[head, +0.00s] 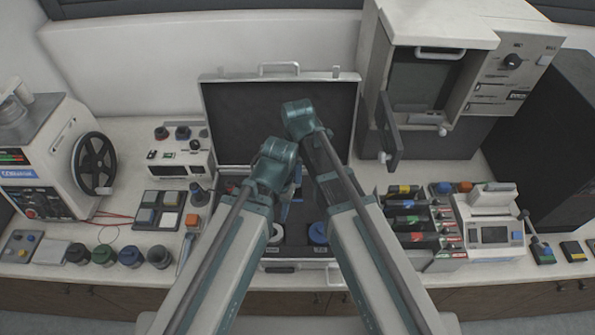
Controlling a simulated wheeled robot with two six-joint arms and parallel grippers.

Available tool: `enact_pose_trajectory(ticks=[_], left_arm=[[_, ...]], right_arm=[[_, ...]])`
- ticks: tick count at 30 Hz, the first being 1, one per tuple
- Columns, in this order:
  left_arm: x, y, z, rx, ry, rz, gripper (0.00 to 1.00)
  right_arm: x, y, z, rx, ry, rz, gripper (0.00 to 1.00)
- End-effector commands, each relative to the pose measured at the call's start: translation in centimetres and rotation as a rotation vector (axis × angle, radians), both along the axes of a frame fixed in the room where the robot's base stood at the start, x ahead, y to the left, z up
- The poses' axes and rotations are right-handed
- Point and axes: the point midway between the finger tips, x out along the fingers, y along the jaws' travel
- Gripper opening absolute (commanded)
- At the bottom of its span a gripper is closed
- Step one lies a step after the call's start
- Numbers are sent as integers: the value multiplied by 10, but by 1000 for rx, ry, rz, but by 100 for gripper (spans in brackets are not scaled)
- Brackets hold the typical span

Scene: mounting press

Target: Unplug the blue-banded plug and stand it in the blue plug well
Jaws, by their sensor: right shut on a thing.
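An open case (340,265) stands in the middle of the bench, its lid raised. A round blue ring (318,233), which looks like the blue plug well, is in its front right part, with a pale ring (276,232) to the left. My right gripper (291,196) is low in the case between my two arms, mostly covered by them. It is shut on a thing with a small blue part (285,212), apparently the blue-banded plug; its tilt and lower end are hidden. My left gripper is hidden behind my left arm.
A press with an open door (390,133) stands behind on the right. A rack of coloured-label modules (410,220) and a device with a screen (493,235) are right of the case. Several dark round knobs (130,256) and a switch pad (158,210) are left.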

Motion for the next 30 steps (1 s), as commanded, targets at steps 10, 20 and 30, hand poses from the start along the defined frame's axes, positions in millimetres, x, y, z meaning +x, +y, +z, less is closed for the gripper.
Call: enact_pose_trajectory(ticks=[10,20,30], left_arm=[[0,0,-9,0,0,1,50],[0,0,-11,0,0,0,50],[0,0,-17,0,0,0,50]], right_arm=[[0,0,-9,0,0,0,0],[0,0,-11,0,0,0,0],[0,0,-17,0,0,0,0]])
